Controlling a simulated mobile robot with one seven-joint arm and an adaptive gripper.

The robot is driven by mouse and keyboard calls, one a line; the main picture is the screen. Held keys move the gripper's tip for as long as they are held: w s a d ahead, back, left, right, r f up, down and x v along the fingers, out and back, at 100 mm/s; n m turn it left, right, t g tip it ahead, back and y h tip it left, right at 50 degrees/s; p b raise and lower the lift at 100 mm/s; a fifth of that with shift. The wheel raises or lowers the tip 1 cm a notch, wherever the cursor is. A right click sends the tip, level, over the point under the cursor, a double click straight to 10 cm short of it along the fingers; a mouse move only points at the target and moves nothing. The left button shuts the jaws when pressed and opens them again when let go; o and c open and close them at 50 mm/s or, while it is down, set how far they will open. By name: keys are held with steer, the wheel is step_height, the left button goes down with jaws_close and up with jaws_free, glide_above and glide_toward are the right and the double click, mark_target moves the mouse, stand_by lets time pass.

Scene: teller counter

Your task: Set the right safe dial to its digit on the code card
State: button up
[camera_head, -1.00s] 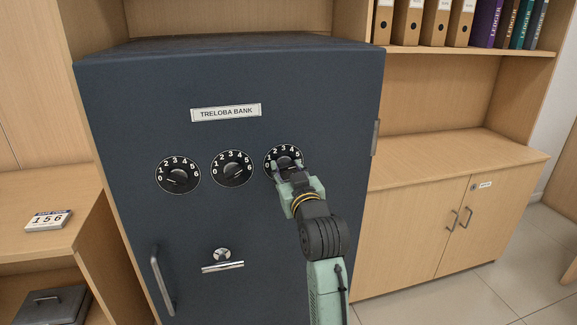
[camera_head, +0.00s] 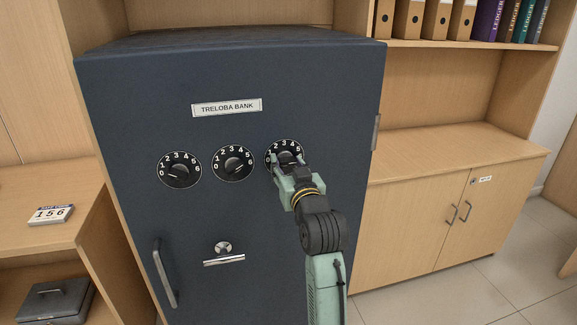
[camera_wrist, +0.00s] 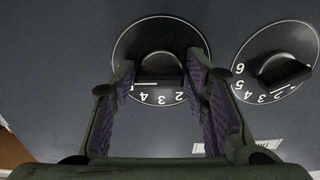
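The right dial (camera_head: 285,146) is a black disc with white digits on the dark blue safe (camera_head: 130,110). My gripper (camera_head: 288,161) is at this dial and covers its lower part. In the wrist view, upside down, my gripper (camera_wrist: 160,80) is open, with one finger on each side of the right dial's bar knob (camera_wrist: 158,68). Narrow gaps seem to show; contact is unclear. Digits 2, 3 and 4 show between the fingers; I cannot tell which digit the pointer marks. The code card (camera_head: 51,214) on the left counter reads 1 5 6.
The middle dial (camera_head: 233,163) sits close beside the right dial, and the left dial (camera_head: 179,169) is farther left. Below are a safe handle (camera_head: 164,272) and a small lever (camera_head: 223,254). A wooden cabinet (camera_head: 420,220) stands to the right.

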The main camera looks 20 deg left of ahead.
steer(key=shift+o, duration=1.4)
steer(key=shift+s+d, duration=0.1)
steer(key=v, duration=1.1)
steer(key=shift+s+d, duration=0.25)
steer(key=shift+s, duration=0.05)
